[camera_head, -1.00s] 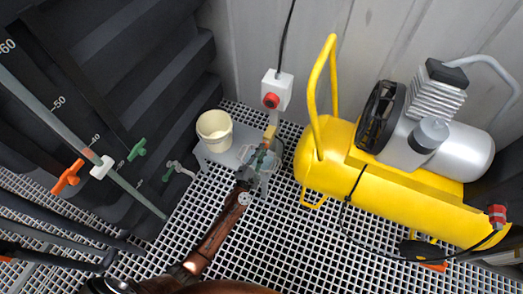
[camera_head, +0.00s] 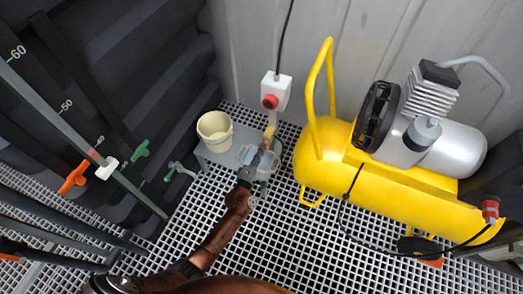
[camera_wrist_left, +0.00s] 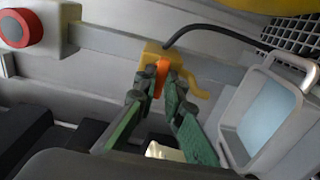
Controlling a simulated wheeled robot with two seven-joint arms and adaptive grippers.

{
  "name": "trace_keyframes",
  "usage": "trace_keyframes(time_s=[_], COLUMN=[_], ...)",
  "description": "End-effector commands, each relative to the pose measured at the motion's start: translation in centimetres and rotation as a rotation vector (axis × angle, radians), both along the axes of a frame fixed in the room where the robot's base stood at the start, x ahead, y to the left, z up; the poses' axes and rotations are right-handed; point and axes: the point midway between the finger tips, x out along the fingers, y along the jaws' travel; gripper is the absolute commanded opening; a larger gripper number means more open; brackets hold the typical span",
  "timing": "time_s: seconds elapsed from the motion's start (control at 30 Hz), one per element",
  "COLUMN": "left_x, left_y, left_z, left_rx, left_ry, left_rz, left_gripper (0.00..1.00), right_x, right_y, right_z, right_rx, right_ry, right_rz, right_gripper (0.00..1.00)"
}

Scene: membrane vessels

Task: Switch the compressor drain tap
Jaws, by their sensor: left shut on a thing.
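My right gripper is not in view.
A cream bucket (camera_head: 214,134) stands left of the tap. The yellow compressor (camera_head: 390,190) fills the right. Orange and green valve handles (camera_head: 73,180) are at the left. The grating floor is mostly clear.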

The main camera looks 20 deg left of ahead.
Motion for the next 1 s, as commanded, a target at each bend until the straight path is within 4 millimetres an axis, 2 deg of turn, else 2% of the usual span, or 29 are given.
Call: trace_keyframes(time_s=[0.47, 0.5, 0.73, 1.0], left_x=[-0.01, -0.01, 0.01, 0.02], left_y=[0.09, 0.09, 0.07, 0.02], left_z=[-0.03, -0.03, 0.02, 0.05], left_rx=[0.019, 0.019, 0.017, 0.016], left_ry=[-0.001, -0.001, -0.002, -0.002], left_rz=[0.001, 0.001, 0.001, 0.0], left_gripper=[0.0, 0.1, 0.26, 0.27], right_x=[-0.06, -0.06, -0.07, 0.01], right_y=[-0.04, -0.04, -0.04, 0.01], right_z=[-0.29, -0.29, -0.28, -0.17], right_rx=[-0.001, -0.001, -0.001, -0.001], right_ry=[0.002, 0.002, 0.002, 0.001], right_rz=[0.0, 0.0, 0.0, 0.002], right_gripper=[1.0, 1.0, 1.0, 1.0])
